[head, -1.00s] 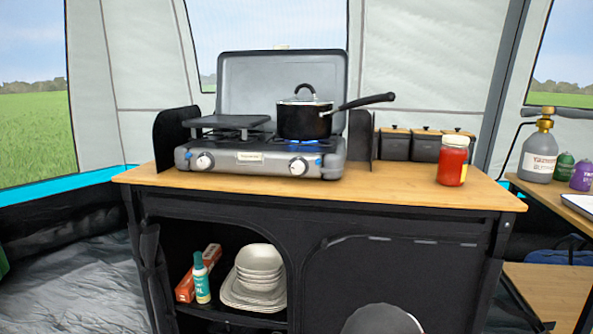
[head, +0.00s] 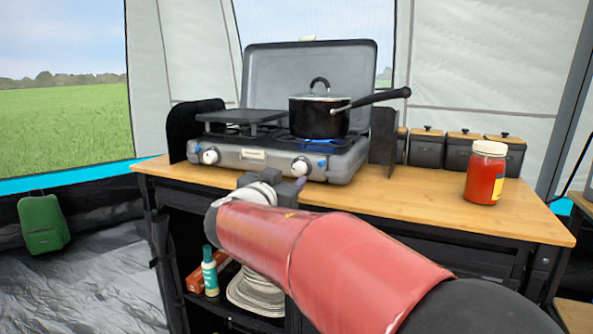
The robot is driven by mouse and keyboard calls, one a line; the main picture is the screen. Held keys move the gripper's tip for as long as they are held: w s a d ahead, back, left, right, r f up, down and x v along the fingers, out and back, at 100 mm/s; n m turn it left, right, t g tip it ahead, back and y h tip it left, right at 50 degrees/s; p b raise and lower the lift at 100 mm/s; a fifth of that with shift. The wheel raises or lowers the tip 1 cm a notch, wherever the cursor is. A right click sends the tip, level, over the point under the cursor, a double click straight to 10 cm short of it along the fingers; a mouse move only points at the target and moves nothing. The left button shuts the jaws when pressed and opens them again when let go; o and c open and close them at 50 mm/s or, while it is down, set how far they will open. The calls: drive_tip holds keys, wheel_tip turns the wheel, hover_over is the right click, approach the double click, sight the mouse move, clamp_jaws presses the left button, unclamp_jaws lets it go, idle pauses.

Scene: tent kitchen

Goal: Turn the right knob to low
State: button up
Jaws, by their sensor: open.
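The camping stove (head: 255,158) stands on the wooden counter with its grey lid up. Its right knob (head: 301,167) is white and sits on the front panel below the pot. Its left knob (head: 210,156) is also white. A blue flame (head: 322,142) shows under the black pot (head: 318,118) on the right burner. My arm reaches in from the lower right. My gripper (head: 290,185) is open, just in front of and below the right knob, apart from it as far as I can tell. My wrist hides part of the gripper.
A red jar (head: 485,173) stands on the right of the counter (head: 420,200), with several dark canisters (head: 465,149) behind it. The pot's handle (head: 382,97) sticks out to the right. A bottle and plates (head: 255,290) sit on the shelf below.

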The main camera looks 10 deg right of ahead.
sight(297, 170)
drive_tip(key=p+x, duration=0.1)
drive_tip(key=x, duration=0.5)
drive_tip(key=c, duration=1)
drive_tip(key=shift+o, duration=0.2)
